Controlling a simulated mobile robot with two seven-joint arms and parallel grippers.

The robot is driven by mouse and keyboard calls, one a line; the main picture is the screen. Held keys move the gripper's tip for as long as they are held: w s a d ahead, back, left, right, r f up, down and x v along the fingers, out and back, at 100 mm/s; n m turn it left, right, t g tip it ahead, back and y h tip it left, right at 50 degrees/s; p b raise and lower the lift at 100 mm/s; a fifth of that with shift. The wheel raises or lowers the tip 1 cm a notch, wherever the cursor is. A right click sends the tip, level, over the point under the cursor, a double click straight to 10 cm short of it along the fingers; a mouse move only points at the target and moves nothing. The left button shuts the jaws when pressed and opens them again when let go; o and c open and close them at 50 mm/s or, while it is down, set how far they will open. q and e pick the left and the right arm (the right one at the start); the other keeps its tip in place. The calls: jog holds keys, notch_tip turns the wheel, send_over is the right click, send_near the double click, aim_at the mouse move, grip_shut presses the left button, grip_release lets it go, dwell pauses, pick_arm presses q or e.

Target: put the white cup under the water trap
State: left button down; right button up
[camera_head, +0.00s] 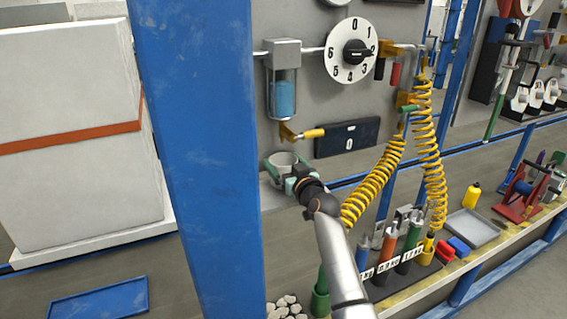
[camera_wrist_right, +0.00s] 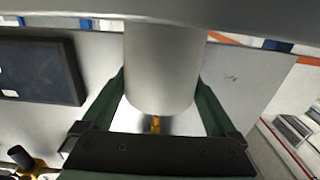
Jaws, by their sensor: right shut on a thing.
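The water trap (camera_head: 283,92) is a clear cylinder with blue water under a grey head, fixed to the grey panel. A brass outlet with a yellow handle (camera_head: 312,133) is at its lower end. My right gripper (camera_head: 284,170) is shut on the white cup (camera_head: 283,159), which is below the trap and its outlet, apart from both. In the right wrist view the cup (camera_wrist_right: 162,68) sits between the green fingers of the gripper (camera_wrist_right: 163,92). Whether the cup touches anything beneath is hidden. My left gripper is not in view.
A blue post (camera_head: 200,150) stands close to the left of the cup. Yellow coiled hoses (camera_head: 372,185) hang to the right of my right arm. A dark display (camera_head: 347,138) is on the panel right of the outlet. Several coloured tools stand on the bench lower right.

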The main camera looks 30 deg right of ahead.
jog(key=shift+f, duration=0.1)
jog(key=o, duration=1.2)
jog(key=shift+c, duration=0.2)
jog(key=s, duration=1.2)
jog(key=shift+a, duration=0.35)
